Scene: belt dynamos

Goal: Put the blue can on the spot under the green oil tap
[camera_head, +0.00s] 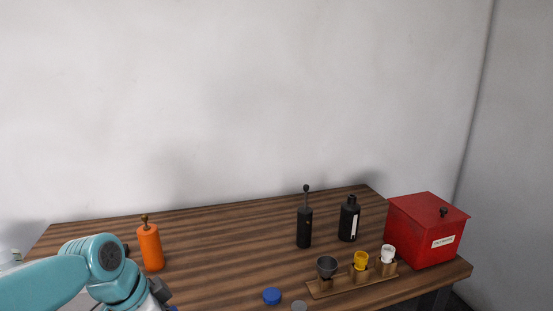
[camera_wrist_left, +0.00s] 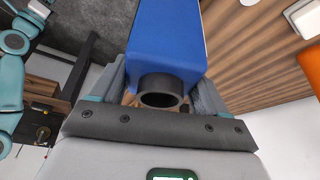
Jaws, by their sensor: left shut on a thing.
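The blue can (camera_wrist_left: 168,40) fills the upper middle of the left wrist view, with a dark round ring-like neck at its near end. My left gripper (camera_wrist_left: 160,88) is shut on it, one finger on each side. In the head view my left gripper (camera_head: 160,292) is at the bottom left edge, in front of the orange bottle, and only a sliver of blue shows beside it. I cannot make out a green oil tap or the spot under it in either view. My right gripper does not show.
The orange bottle (camera_head: 150,247) stands on the wooden table (camera_head: 225,245). Two black bottles (camera_head: 304,228) (camera_head: 348,219), a rack (camera_head: 350,284) of small cups and a red box (camera_head: 427,232) stand right. A blue cap (camera_head: 272,296) lies near the front. The table's middle is clear.

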